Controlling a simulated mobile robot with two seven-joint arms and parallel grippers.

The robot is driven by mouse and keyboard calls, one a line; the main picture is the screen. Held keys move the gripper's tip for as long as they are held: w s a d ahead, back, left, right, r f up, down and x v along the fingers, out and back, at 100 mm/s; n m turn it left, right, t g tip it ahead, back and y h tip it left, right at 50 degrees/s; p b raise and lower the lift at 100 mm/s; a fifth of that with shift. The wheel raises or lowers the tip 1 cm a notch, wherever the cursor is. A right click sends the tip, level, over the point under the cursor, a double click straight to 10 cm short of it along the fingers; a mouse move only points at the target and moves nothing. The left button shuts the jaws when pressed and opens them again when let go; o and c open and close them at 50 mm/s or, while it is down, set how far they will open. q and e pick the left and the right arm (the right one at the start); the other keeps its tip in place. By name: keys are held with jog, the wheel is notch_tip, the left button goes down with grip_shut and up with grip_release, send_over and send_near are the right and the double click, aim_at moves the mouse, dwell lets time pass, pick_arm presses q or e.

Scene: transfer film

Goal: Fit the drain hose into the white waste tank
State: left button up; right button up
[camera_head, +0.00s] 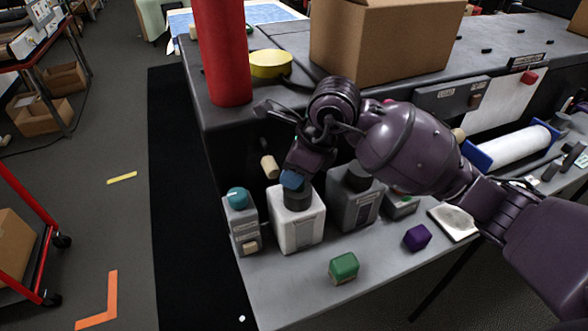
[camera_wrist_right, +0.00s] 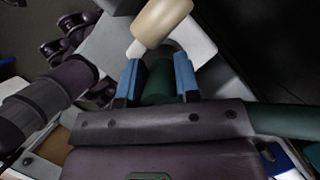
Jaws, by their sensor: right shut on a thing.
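The white waste tank (camera_head: 284,235) stands upright on the grey bench, with a dark round neck or fitting (camera_head: 297,198) on top. My right gripper (camera_head: 292,181) reaches down beside this fitting, its blue fingertips touching or nearly touching it. In the right wrist view my blue fingers (camera_wrist_right: 158,80) are shut on a dark green cylinder, which appears to be the drain hose (camera_wrist_right: 158,84). A green tube also shows at the right of that view. Whether the hose end sits in the tank opening is hidden by the gripper. My left gripper is not in view.
A grey tank (camera_head: 346,212) stands right of the white one, and a small teal-capped container (camera_head: 240,228) left. A beige cylinder (camera_head: 269,166) is just behind. Green (camera_head: 343,267) and purple (camera_head: 417,237) blocks lie in front. The bench's front left is clear.

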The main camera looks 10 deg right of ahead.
jog(key=shift+f, duration=0.2)
jog(key=o, duration=0.9)
jog(key=shift+r, duration=0.1)
jog(key=shift+r, duration=0.25)
jog(key=v, duration=1.1)
jog(key=shift+s+d+r, duration=0.1)
jog(key=shift+d+r, duration=0.1)
jog(key=shift+r, duration=0.15)
